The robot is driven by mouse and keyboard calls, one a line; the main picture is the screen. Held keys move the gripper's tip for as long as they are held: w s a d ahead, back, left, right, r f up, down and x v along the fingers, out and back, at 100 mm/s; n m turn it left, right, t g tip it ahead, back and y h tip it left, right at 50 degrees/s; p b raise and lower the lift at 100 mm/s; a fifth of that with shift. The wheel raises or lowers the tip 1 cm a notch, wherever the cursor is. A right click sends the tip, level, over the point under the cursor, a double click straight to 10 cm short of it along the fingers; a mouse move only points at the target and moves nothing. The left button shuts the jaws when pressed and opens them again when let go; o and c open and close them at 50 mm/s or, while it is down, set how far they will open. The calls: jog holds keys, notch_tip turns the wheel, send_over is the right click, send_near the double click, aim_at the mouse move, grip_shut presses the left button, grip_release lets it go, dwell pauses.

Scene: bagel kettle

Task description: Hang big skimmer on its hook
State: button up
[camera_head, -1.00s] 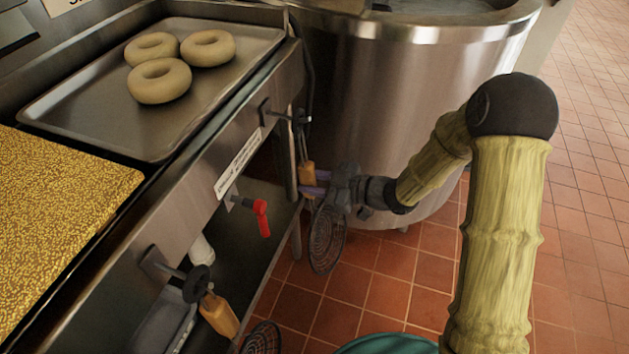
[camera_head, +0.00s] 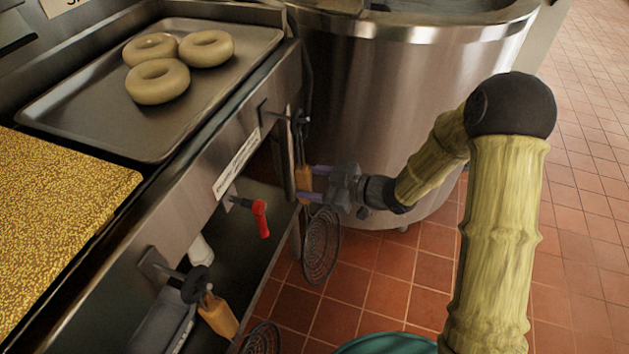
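A skimmer with a wooden handle (camera_head: 304,181) and a round wire basket (camera_head: 321,246) hangs by its dark top end at the far hook (camera_head: 270,115) on the counter front. The top end appears to be on the hook's rod. My gripper (camera_head: 311,183) is at the handle, its purple fingers spread apart above and below, at the handle's right edge. It looks open; contact with the handle cannot be told. A second skimmer (camera_head: 219,315) hangs on the near hook (camera_head: 153,262), its basket partly cut off below. Which skimmer is bigger is unclear.
A red-handled valve (camera_head: 261,218) sticks out between the hooks. The steel kettle (camera_head: 410,110) stands close behind my gripper. A tray (camera_head: 100,122) with bagels lies on the counter. A teal round thing (camera_head: 385,344) is at the bottom edge. Tiled floor is clear at right.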

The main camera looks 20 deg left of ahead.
jog(key=shift+d, duration=0.1)
jog(key=p+v, duration=0.5)
jog(key=v, duration=1.2)
jog(key=shift+d, duration=0.2)
